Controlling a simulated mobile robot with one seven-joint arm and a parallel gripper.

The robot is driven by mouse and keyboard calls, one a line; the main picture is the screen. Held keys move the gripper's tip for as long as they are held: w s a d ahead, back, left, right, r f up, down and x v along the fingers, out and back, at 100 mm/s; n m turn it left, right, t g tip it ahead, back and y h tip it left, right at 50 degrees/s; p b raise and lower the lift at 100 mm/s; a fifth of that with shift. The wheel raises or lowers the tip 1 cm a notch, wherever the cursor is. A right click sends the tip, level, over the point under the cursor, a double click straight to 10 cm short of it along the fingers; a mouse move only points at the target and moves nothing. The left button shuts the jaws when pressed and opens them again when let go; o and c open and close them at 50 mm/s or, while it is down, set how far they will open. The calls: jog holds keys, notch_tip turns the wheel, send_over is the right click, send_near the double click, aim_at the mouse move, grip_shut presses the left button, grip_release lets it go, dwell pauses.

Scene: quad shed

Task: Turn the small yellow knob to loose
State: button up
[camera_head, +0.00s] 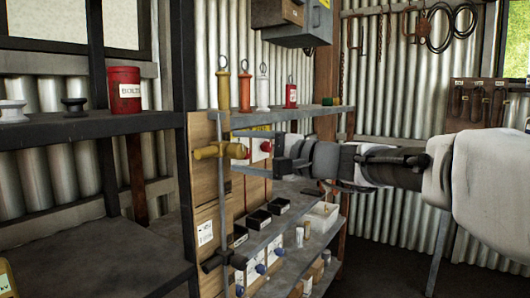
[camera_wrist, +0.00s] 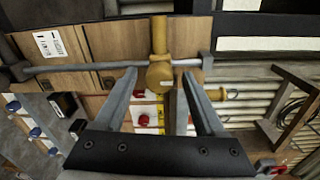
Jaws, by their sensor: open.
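The small yellow knob (camera_head: 237,151) is a rounded end on a yellow clamp fitting, which sits on an upright metal rod (camera_head: 222,200). In the wrist view the knob (camera_wrist: 159,76) faces me, with a yellow bar (camera_wrist: 159,35) extending above it and the rod running across behind. My gripper (camera_head: 238,153) reaches in from the right. In the wrist view my gripper (camera_wrist: 158,74) is open, with one finger on each side of the knob and gaps visible between. The depth of the fingertips against the knob is hard to tell.
A red button on a white box (camera_head: 265,146) is close behind the fingers. Black bins (camera_head: 259,219) stand below.

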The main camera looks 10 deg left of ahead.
jog(key=shift+d, duration=0.1)
jog(key=p+v, duration=0.2)
jog(key=v, duration=1.5)
jog(key=shift+p, duration=0.3)
jog(key=shift+s+f, duration=0.1)
jog(key=s+f+n+g+h, duration=0.25)
jog(key=s+f+h, duration=0.45)
jog(key=s+f, duration=0.55)
jog(key=s+d+f+n+t+h, duration=0.1)
jog(key=s+d+f+n+h, duration=0.1)
jog(key=s+d+f+h, duration=0.25)
jog(key=s+d+f+n+h, duration=0.2)
jog(key=d+f+h, duration=0.2)
jog(key=d+f, duration=0.3)
notch_tip(320, 180, up, 24)
jog(key=d+p, duration=0.2)
jog(key=p, duration=2)
jog(key=shift+s+h+p, duration=0.15)
jog(key=shift+h+p, duration=0.2)
jog(key=shift+p, duration=0.05)
